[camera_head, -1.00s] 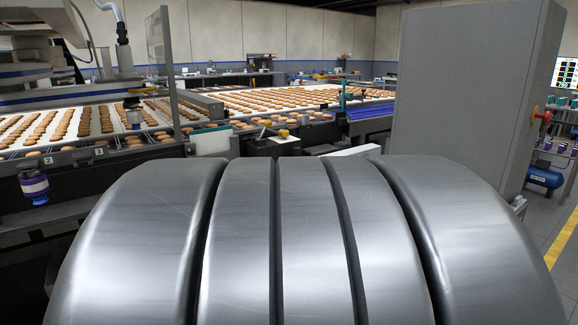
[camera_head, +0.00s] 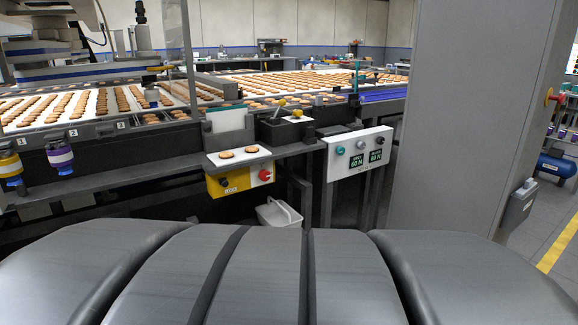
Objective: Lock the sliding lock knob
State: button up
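I cannot tell for certain which part is the sliding lock knob. A small yellow knob (camera_head: 298,113) and a yellow-tipped lever (camera_head: 281,102) show on a dark box (camera_head: 285,130) at the conveyor's front edge, centre. Whether either is locked is too small to tell. A yellow control box (camera_head: 238,181) below the conveyor edge carries a red knob (camera_head: 265,175) and a dark knob (camera_head: 224,182). My gripper is not in view. Large grey curved parts, which seem to be my own body, fill the bottom of the picture.
A white panel (camera_head: 340,170) with green readouts stands right of the yellow box. A white bin (camera_head: 279,214) sits below. A tall grey cabinet (camera_head: 460,120) blocks the right side. Purple (camera_head: 59,153) and yellow (camera_head: 9,163) cylinders hang at left. Biscuit rows cover the conveyor behind.

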aim_at(223, 182)
jog(key=i+j, duration=0.2)
jog(key=j, duration=0.15)
jog(key=i+j, duration=0.2)
jog(key=j, duration=0.2)
jog(key=i+j, duration=0.2)
jog(key=j, duration=0.15)
jog(key=i+j+z, duration=0.1)
jog(key=j, duration=0.3)
jog(key=i, duration=0.1)
